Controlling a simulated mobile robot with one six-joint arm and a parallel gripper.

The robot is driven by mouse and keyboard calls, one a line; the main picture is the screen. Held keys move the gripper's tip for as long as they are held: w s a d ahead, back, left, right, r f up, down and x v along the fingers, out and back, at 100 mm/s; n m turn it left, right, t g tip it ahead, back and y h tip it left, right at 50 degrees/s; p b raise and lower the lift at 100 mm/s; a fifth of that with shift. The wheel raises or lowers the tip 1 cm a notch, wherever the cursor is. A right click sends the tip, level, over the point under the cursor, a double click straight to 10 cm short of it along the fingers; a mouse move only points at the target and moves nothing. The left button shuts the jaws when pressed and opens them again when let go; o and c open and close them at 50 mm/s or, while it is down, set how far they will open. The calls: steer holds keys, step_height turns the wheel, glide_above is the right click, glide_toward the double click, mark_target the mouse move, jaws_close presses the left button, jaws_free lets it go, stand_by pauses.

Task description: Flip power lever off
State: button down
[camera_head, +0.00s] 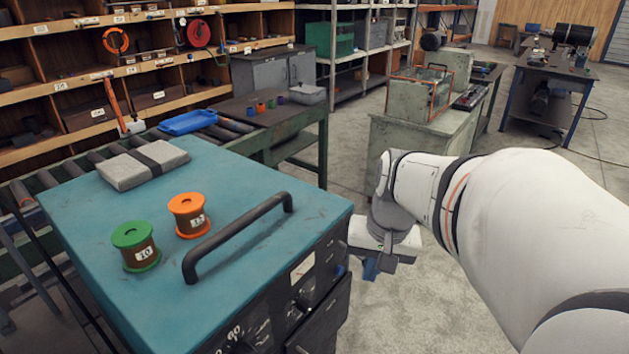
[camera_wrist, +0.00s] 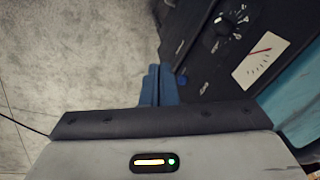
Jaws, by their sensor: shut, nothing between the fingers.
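The teal machine (camera_head: 90,215) has a black front panel (camera_head: 262,322) with knobs and a pale gauge (camera_head: 303,268). My gripper (camera_head: 370,268) is shut and empty, just off the panel's right end. In the wrist view its blue fingers (camera_wrist: 160,84) are together beside the panel's edge, with floor behind them. A small blue part (camera_wrist: 181,80) shows on the panel close to the fingertips; I cannot tell if it is the power lever or if the fingers touch it. The wrist view also shows a black dial knob (camera_wrist: 223,26) and the gauge (camera_wrist: 262,58).
A black handle bar (camera_head: 238,235), a green spool (camera_head: 136,247), an orange spool (camera_head: 189,214) and a grey block (camera_head: 142,166) are on the machine's top. A pale green cabinet (camera_head: 405,140) stands beyond my arm. Floor (camera_head: 385,320) beside the machine is clear.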

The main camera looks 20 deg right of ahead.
steer(key=w+d+r+m+y+p, duration=0.15)
steer(key=d+r+m+p, duration=0.25)
steer(key=d+r, duration=0.45)
steer(key=w+p+x, duration=0.2)
steer(key=x, duration=1.1)
steer(key=shift+w+a+m+p, duration=0.25)
steer(key=shift+w+m+p, duration=0.05)
steer(key=shift+w, duration=0.05)
steer(key=shift+f, duration=0.1)
steer(key=b+x, duration=0.2)
steer(key=shift+b, duration=0.35)
